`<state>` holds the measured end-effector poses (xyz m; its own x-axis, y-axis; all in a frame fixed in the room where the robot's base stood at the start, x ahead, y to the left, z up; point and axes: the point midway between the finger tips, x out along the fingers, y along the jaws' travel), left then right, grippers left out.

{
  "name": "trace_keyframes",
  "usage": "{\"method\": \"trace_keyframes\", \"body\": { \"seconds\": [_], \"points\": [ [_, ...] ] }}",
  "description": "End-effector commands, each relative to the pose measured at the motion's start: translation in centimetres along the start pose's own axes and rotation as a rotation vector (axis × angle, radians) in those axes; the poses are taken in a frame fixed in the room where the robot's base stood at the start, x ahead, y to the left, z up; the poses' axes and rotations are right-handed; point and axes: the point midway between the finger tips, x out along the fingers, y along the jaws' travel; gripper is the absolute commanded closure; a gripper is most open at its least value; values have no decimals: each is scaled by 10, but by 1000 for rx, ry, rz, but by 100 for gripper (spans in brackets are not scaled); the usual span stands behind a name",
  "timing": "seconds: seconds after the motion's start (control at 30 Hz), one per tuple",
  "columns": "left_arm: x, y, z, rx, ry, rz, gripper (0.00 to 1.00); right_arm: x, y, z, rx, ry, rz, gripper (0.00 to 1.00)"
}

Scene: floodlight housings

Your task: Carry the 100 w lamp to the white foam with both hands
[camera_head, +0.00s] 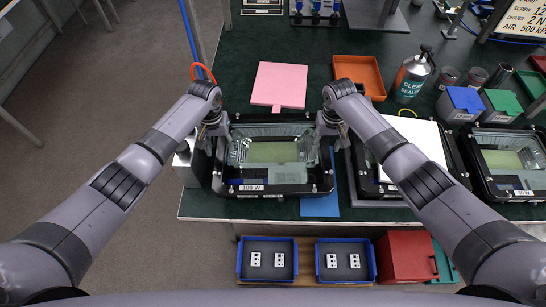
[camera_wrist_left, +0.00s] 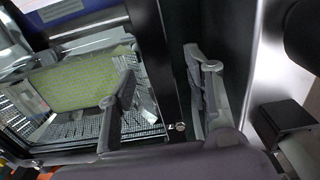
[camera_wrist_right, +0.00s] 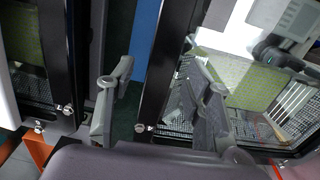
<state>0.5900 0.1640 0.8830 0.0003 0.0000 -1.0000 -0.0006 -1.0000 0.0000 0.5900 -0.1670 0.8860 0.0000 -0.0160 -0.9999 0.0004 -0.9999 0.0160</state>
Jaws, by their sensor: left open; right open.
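The 100 W lamp (camera_head: 251,188) is a black-framed, glass-fronted housing with a green-yellow board, lying on the dark green bench. The board also shows in the left wrist view (camera_wrist_left: 85,80) and right wrist view (camera_wrist_right: 243,80). My left gripper (camera_head: 222,132) is open at the lamp's left side, its fingers (camera_wrist_left: 160,95) either side of the black rim. My right gripper (camera_head: 332,128) is open at the right side, its fingers (camera_wrist_right: 158,105) likewise straddling the rim. Contact cannot be told. A flat white sheet, seemingly the white foam (camera_head: 425,138), lies over a neighbouring housing, partly behind my right arm.
A pink pad (camera_head: 279,84) and orange tray (camera_head: 360,72) lie behind the lamp. A blue pad (camera_head: 320,206) shows at its front right. Another lamp (camera_head: 505,160), a spray bottle (camera_head: 412,75) and lidded boxes (camera_head: 460,103) stand right. Blue bins (camera_head: 267,277) sit below the bench.

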Motion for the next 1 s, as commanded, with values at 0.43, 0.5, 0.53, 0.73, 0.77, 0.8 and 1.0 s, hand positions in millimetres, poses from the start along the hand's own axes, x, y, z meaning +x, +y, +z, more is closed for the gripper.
{"method": "trace_keyframes", "body": {
  "seconds": [0.43, 0.5, 0.53, 0.73, 0.77, 0.8, 1.0],
  "points": [
    [0, 0, 0, -1, 0, 0, 80, 0, 0, 0, 0, 0, 0, 80],
    [0, 0, 0, -1, 0, 0, 85, 0, 0, 0, 0, 0, 0, 85],
    [0, 0, 0, -1, 0, 0, 87, 0, 0, 0, 1, 0, 0, 87],
    [0, 0, 0, -1, 0, 0, 100, 0, 0, 0, 1, 0, 0, 100],
    [0, 0, 0, -1, 0, 0, 100, 0, 0, 0, 1, 0, 0, 100],
    [0, 0, 0, -1, 0, 0, 100, 0, 0, 0, 1, 0, 0, 100],
    [0, 0, 0, -1, 0, 0, 100, 0, 0, 0, 1, 0, 0, 100]
  ]
}}
